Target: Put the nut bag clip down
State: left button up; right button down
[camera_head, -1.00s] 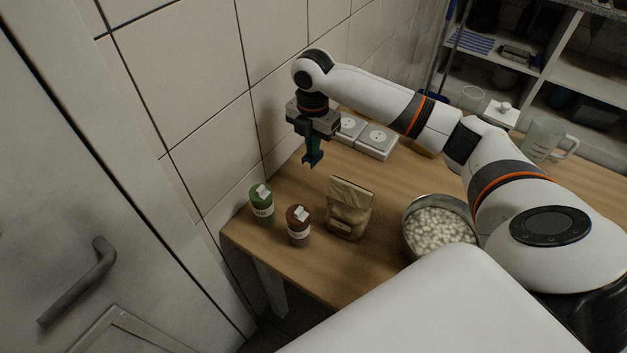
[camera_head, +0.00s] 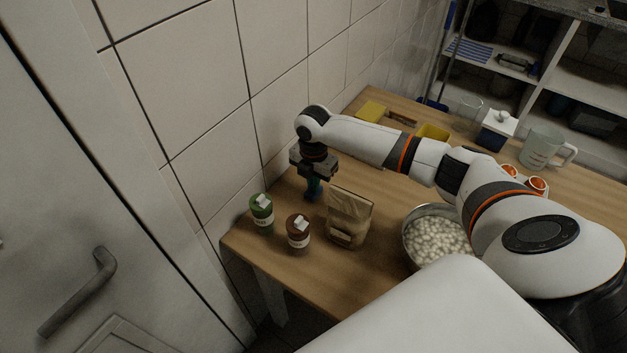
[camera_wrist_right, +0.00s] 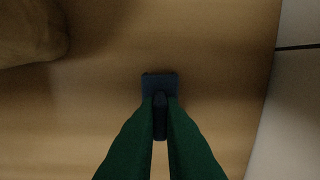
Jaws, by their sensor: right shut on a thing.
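The nut bag clip (camera_wrist_right: 160,86) is a small dark blue piece between the green fingertips of my right gripper (camera_wrist_right: 160,103) in the wrist view. My right gripper (camera_head: 314,186) is shut on it, pointing down low over the wooden table. The clip (camera_head: 312,195) shows only as a small blue tip in the head view. I cannot tell whether it touches the table. A brown paper bag (camera_head: 348,218), probably the nut bag, stands just right of the gripper. My left gripper is not in view.
A green-lidded jar (camera_head: 262,214) and a brown jar (camera_head: 298,233) stand in front of the gripper on the table (camera_head: 290,273). A bowl of pale round pieces (camera_head: 437,238) is right of the bag. The tiled wall (camera_head: 205,120) is close behind.

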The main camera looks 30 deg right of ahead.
jog(key=c, duration=2)
grip_release()
jog(key=shift+f, duration=0.1)
jog(key=o, duration=0.4)
jog(key=shift+o, duration=0.2)
notch_tip(320, 180, up, 12)
jog(key=shift+r, duration=0.2)
